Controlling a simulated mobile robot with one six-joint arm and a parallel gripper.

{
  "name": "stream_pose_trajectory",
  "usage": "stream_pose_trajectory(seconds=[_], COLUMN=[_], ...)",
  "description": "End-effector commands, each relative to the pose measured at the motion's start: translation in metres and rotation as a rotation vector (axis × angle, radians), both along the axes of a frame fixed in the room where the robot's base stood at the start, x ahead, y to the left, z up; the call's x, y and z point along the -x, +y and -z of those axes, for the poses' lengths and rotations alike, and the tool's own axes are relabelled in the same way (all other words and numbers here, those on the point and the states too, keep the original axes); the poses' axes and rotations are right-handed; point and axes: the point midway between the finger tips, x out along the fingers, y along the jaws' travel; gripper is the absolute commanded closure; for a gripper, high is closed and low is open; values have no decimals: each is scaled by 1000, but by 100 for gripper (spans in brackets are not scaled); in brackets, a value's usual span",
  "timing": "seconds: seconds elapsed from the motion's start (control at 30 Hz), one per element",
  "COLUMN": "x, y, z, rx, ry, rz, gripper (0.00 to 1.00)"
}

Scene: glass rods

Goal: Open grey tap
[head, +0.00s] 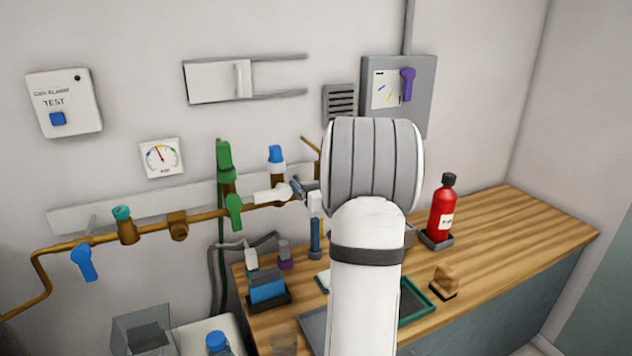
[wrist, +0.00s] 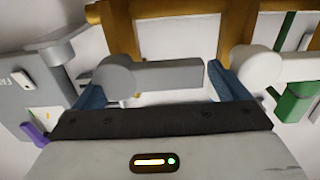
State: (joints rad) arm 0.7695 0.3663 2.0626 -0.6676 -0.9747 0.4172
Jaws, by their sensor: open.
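The grey tap (wrist: 155,76) shows in the wrist view, with a round hub at left and a flat lever pointing right, roughly parallel to the brown pipe (wrist: 185,7) at the top. My gripper (wrist: 158,90) is open, with one blue finger near the hub and the other near the lever's free end. The lever lies between them in the picture; I cannot tell whether they touch it. In the head view, my arm hides the grey tap, and only part of my gripper (head: 302,190) shows beside the white tap (head: 270,194).
In the wrist view, the white tap (wrist: 255,66) is close to my right finger, with a green tap (wrist: 295,102) beyond. A grey box with a purple handle (head: 407,85) is on the wall. A red bottle (head: 441,212) stands on the wooden counter (head: 530,228).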

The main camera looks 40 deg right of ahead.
Motion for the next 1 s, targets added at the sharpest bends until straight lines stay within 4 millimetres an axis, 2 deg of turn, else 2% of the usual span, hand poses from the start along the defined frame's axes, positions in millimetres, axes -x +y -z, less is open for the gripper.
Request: stream_pose_trajectory(seconds=[0.23, 1.0], x=[0, 0], y=[0, -1], z=[0, 0], rx=[0, 1], ry=[0, 0], rz=[1, 2], gripper=[7, 68])
